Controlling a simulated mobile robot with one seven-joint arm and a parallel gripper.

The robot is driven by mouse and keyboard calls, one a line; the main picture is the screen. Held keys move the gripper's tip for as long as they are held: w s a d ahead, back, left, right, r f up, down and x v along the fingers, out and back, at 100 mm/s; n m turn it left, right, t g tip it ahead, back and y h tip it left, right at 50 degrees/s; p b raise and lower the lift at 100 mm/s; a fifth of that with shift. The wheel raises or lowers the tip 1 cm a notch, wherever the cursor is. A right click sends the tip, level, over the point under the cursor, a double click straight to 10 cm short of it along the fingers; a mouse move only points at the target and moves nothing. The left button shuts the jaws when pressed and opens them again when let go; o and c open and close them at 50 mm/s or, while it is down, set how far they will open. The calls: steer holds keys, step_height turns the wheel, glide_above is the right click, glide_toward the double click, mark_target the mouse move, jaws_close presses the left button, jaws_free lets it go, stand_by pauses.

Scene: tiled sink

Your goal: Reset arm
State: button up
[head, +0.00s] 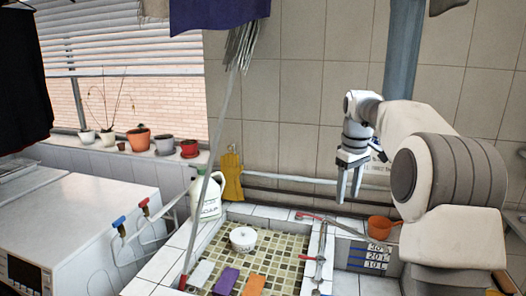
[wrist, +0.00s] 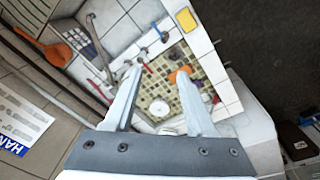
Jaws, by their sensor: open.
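My gripper (head: 349,186) hangs from my arm, fingers pointing down, above the back right rim of the tiled sink (head: 290,245). Its fingers are apart with nothing between them. In the wrist view my gripper (wrist: 161,44) is also open and empty, and the sink floor (wrist: 165,88) shows beyond the fingers, well away from them. My arm reaches in from the right and is bent at the elbow.
In the sink are a white round container (head: 243,239), a white block (head: 201,274), a purple block (head: 226,281) and an orange block (head: 254,285). A mop (head: 213,130) leans across the left. An orange scoop (head: 381,229) is right of the sink.

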steer(key=s+a+r+m+t+b, duration=0.1)
steer(key=s+a+r, duration=0.15)
steer(key=s, duration=0.55)
steer(key=s+a+r+m+t+b, duration=0.1)
steer(key=s+a+r+m, duration=0.15)
steer(key=s, duration=0.65)
steer(key=s+a+f+m+t+b, duration=0.1)
steer(key=s+f, duration=0.4)
steer(key=s, duration=0.4)
steer(key=s+a+f+m+t+b, duration=0.1)
steer(key=s+f+m, duration=0.1)
steer(key=s+f, duration=0.4)
steer(key=s, duration=0.2)
steer(key=shift+s+a+t, duration=0.3)
steer(key=shift+s+a, duration=0.1)
steer(key=shift+d, duration=0.1)
